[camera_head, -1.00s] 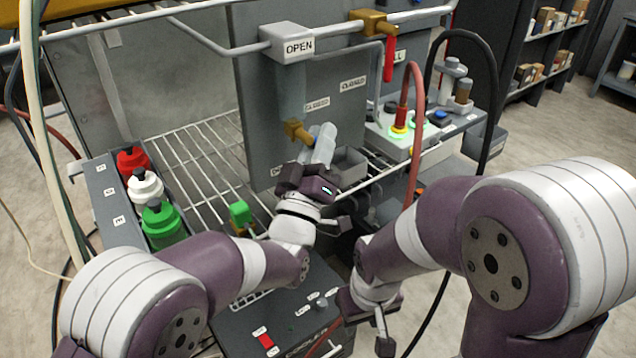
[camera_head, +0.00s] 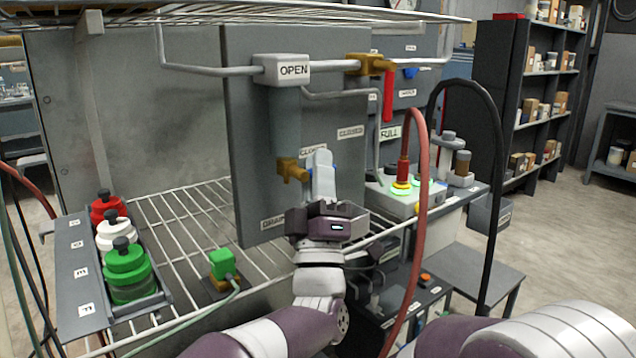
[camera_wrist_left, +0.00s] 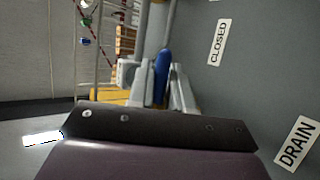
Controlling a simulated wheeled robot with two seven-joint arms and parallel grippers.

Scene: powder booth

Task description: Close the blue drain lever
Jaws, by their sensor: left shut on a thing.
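The blue drain lever (camera_wrist_left: 162,72) stands between the two fingers of my left gripper (camera_head: 322,160) in the left wrist view. In the head view the fingers hide nearly all of it. My left gripper is shut on the lever, its fingers pointing up and away along the grey panel. The brass drain valve (camera_head: 291,170) is just left of the fingers, under a grey pipe. A DRAIN label (camera_wrist_left: 297,143) and a CLOSED label (camera_wrist_left: 219,42) are on the panel in the left wrist view. My right gripper is out of view.
A red lever (camera_head: 388,97) hangs from another brass valve (camera_head: 371,65) above right. A red hose (camera_head: 418,200) and a black hose (camera_head: 497,180) arch on the right. Bottles (camera_head: 126,268) and a green plug (camera_head: 222,262) are on the left. The wire rack (camera_head: 180,215) is largely clear.

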